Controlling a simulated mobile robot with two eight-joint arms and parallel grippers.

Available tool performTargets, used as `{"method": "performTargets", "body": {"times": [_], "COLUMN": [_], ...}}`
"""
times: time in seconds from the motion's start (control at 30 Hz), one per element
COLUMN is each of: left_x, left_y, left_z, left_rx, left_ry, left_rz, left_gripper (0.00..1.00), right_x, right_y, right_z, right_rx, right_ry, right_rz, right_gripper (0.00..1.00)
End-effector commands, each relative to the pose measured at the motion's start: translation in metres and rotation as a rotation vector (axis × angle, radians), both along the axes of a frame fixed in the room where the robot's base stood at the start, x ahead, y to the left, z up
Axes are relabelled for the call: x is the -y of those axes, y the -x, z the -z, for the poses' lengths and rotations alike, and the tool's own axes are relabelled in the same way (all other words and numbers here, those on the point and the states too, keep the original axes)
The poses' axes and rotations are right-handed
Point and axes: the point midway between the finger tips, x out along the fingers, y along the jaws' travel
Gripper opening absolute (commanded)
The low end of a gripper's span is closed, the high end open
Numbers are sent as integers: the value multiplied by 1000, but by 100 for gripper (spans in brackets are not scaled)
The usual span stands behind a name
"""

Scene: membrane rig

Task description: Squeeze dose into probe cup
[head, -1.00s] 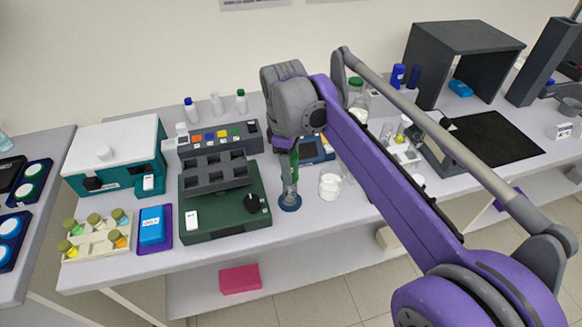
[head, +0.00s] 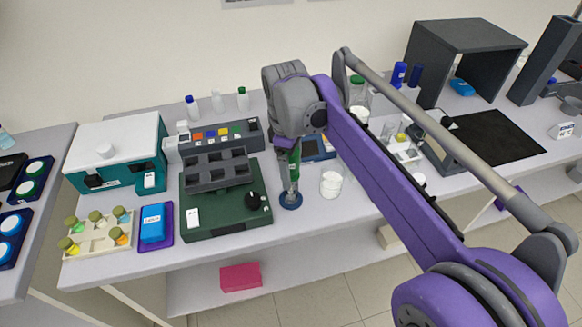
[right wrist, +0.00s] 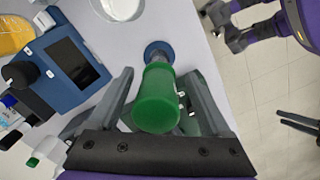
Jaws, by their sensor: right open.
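A green-topped dropper-like piece (head: 294,160) stands upright at the bench front, above a round blue base (head: 291,201). In the right wrist view, its green end (right wrist: 158,98) lies between my fingers, with the blue base (right wrist: 158,50) just beyond. My right gripper (right wrist: 160,74) is open, with a finger on each side of the green part and a visible gap to each. In the head view, my right gripper (head: 291,143) hangs over it, partly hidden by its wrist. I cannot make out which vessel is the probe cup.
A white beaker (head: 331,184) stands close to the right of the blue base. A dark green rig (head: 225,222) with a black knob is close to the left. A blue device (head: 318,148) sits behind. The bench's front edge is near.

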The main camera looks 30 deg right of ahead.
Motion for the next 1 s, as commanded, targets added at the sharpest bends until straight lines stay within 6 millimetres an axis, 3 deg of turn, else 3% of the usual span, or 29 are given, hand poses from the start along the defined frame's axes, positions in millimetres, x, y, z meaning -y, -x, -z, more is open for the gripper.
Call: {"method": "performTargets", "body": {"times": [0.37,0.8,1.0], "left_x": [0,0,0], "left_y": [0,-3,-3], "left_z": [-2,-13,-14], "left_rx": [1,5,6], "left_ry": [0,0,0], "left_rz": [0,0,0], "left_gripper": [50,50,50], "right_x": [0,-3,-3], "right_y": [0,-6,-6], "right_z": [-11,-92,-107], "right_rx": [-1,-1,-2], "right_ry": [-1,-1,-1], "right_rz": [0,0,0], "right_gripper": [81,81,81]}}
